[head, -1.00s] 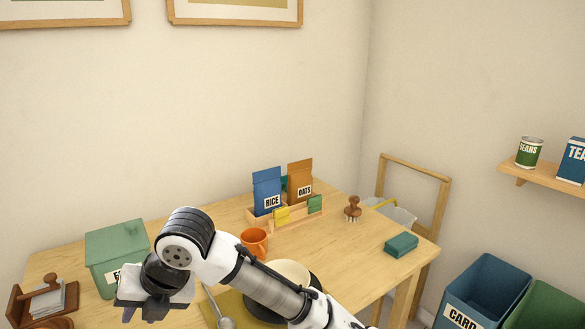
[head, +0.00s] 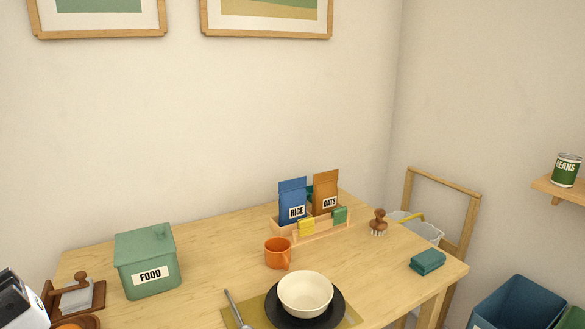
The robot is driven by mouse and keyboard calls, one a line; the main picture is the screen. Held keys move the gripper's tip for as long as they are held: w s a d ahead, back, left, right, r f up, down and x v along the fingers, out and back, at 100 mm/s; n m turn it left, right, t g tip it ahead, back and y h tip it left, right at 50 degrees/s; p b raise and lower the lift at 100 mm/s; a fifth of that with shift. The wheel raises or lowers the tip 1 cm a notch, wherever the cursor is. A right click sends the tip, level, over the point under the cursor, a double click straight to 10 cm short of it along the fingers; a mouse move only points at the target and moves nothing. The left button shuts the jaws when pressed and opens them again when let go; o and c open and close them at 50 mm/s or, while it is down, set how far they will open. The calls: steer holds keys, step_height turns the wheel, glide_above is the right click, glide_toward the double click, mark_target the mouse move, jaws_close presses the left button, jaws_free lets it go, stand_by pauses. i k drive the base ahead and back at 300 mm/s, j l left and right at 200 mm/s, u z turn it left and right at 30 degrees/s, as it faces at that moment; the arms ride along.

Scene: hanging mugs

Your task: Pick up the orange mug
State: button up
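The orange mug (head: 278,253) stands upright on the wooden table (head: 215,262), behind the cream bowl and left of the wooden rack's front. Its handle seems to be on its right side, toward the front. I cannot make out the gripper's fingers there. Nothing covers the mug.
A cream bowl (head: 305,291) sits on a black plate (head: 336,313) on an olive mat, with a spoon (head: 236,308) at its left. A green FOOD tin (head: 147,262) stands left. A rack (head: 318,233) with rice and oats bags stands behind. A brush (head: 378,222) and teal sponge (head: 428,261) lie right.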

mark_target(277, 250)
steer(key=i+l+u, duration=0.2)
steer(key=l, duration=0.3)
steer(key=l+u, duration=0.2)
steer(key=l, duration=0.25)
steer(key=i+l+u, duration=0.15)
steer(key=i+l, duration=0.15)
steer(key=i+l+u, duration=0.2)
steer(key=l, duration=0.35)
steer(key=i, duration=0.65)
